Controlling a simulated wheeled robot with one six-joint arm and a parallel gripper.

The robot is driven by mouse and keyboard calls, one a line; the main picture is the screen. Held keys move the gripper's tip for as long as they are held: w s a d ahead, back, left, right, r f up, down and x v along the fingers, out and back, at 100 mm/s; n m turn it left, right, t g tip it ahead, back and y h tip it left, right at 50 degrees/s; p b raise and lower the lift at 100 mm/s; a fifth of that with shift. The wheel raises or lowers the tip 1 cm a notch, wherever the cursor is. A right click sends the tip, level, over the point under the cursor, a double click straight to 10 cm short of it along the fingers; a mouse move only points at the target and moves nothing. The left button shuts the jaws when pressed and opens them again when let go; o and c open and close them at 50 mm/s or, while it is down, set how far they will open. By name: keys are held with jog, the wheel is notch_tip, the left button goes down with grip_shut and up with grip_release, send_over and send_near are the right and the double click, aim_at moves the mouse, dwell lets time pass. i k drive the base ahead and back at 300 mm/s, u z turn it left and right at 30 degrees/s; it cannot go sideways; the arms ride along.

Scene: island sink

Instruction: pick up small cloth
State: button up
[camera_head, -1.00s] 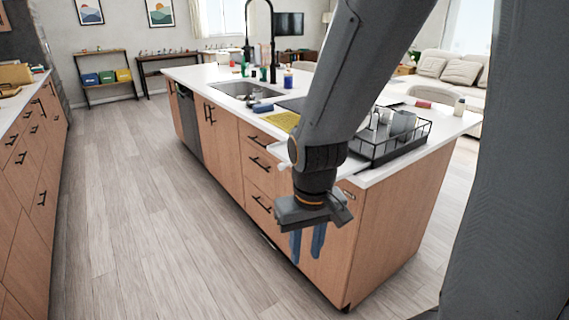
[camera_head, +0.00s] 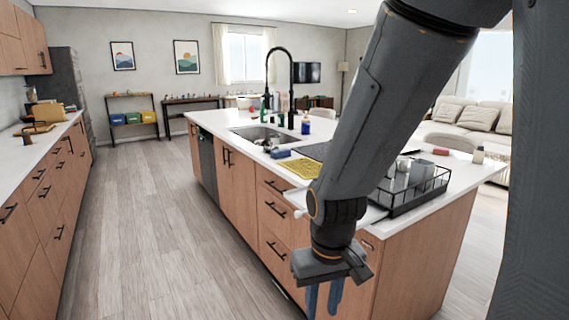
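A yellow cloth (camera_head: 301,168) lies flat on the white island counter, right of the sink and close to the front edge. Part of its right side is near or behind my arm. My gripper (camera_head: 322,300) hangs pointing down in front of the island's drawers, below counter height and clear of the cloth. Its two blue fingers are apart with nothing visible between them. The lower fingertips are close to the picture's bottom edge.
A black wire dish rack (camera_head: 412,190) with grey dishes stands on the counter right of my arm. A blue sponge-like item (camera_head: 280,154) lies beside the sink (camera_head: 262,133). Left of the island, the wooden floor (camera_head: 160,220) is clear up to the cabinets.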

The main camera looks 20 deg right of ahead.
aim_at(276, 154)
jog(key=u, duration=0.55)
jog(key=k, duration=0.65)
jog(key=u, duration=0.65)
jog(key=i, duration=3.15)
jog(key=z, duration=1.2)
jog(key=i, duration=1.1)
jog(key=z, duration=1.65)
jog(key=i, duration=1)
jog(key=z, duration=0.15)
